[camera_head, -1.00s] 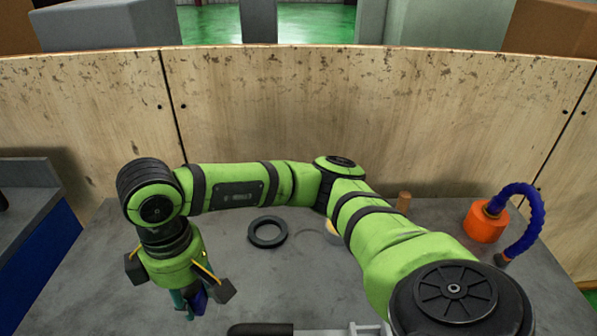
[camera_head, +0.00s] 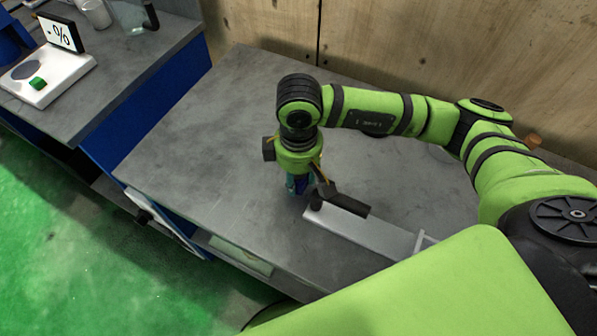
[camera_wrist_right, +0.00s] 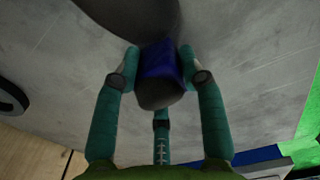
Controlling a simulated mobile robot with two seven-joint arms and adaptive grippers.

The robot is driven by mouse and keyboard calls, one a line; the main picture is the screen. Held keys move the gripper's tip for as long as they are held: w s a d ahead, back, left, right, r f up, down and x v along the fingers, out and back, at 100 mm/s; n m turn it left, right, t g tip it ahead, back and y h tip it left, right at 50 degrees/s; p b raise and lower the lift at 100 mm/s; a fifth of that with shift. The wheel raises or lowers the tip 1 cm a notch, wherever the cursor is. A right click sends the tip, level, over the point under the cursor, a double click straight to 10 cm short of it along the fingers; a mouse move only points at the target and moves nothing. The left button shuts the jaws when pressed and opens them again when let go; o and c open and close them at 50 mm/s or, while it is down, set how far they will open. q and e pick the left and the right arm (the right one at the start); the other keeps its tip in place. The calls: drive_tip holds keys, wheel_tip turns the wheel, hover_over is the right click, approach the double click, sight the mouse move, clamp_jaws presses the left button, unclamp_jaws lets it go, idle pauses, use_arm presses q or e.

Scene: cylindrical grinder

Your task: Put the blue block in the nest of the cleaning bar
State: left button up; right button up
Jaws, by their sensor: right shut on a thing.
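My right gripper (camera_head: 298,186) points down over the grey table in the head view, just left of a black-ended grey bar. Its teal fingers are closed around the blue block (camera_wrist_right: 160,60), which the right wrist view shows between the fingertips with a dark grey end. Fingers mostly hide the block in the head view. The grey bar (camera_head: 365,232), perhaps the cleaning bar, lies near the table's front edge with a black grip-like part (camera_head: 342,200) at its left end. I cannot make out a nest. My left gripper is not in view.
The grey table (camera_head: 215,130) is clear left of my gripper. A dark ring (camera_wrist_right: 12,98) lies on it, mostly behind my arm in the head view. Left, a separate bench holds a white scale (camera_head: 55,80) with a green block (camera_head: 37,84). A wooden wall stands behind.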

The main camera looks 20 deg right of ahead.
drive_tip(key=shift+f+b, duration=0.15)
drive_tip(key=shift+b, duration=0.15)
drive_tip(key=o, duration=1.1)
drive_tip(key=shift+o, duration=0.2)
